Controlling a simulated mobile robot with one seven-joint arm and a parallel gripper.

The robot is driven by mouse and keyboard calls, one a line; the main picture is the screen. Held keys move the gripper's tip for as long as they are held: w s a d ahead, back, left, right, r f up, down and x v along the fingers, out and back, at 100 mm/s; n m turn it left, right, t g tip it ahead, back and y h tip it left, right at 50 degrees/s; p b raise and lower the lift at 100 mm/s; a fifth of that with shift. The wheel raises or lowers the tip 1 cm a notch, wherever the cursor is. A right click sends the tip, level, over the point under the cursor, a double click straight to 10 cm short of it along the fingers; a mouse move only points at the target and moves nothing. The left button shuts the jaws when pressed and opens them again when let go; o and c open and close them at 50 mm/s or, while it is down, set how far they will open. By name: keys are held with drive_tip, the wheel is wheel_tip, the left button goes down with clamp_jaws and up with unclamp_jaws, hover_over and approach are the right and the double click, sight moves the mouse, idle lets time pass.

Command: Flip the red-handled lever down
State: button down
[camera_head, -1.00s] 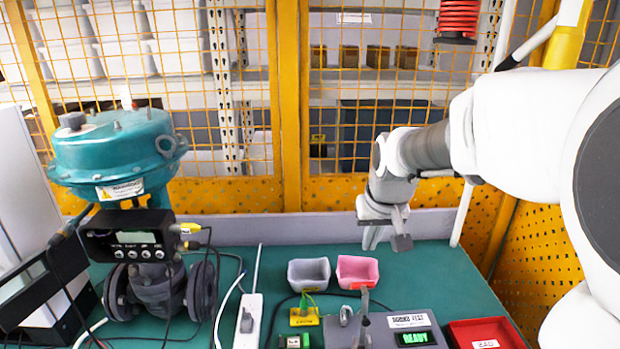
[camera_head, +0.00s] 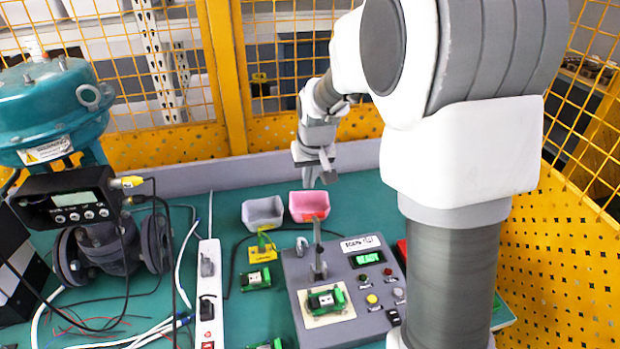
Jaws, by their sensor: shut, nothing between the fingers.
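The lever (camera_head: 319,255) stands upright on the grey test box (camera_head: 290,275). Its red handle (camera_head: 316,216) is at the top, in front of the pink bin. A green part sits on a pale plate (camera_head: 327,302) on the box, in front of the lever's foot. My gripper (camera_head: 318,182) is shut and empty, pointing down behind the pink bin near the back of the table. It is apart from the lever.
A pink bin (camera_head: 309,206) and a grey bin (camera_head: 263,212) stand behind the box. A power strip (camera_head: 209,290) and cables lie to its left, by the teal valve (camera_head: 55,110). My arm hides part of the red tray. Yellow mesh fencing (camera_head: 230,75) stands behind.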

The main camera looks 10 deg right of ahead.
wheel_tip(320, 180, down, 6)
drive_tip(key=s, duration=0.1)
drive_tip(key=shift+s+p, duration=0.35)
drive_tip(key=shift+s, duration=0.05)
drive_tip(key=shift+s+b, duration=0.1)
drive_tip(key=shift+b, duration=0.35)
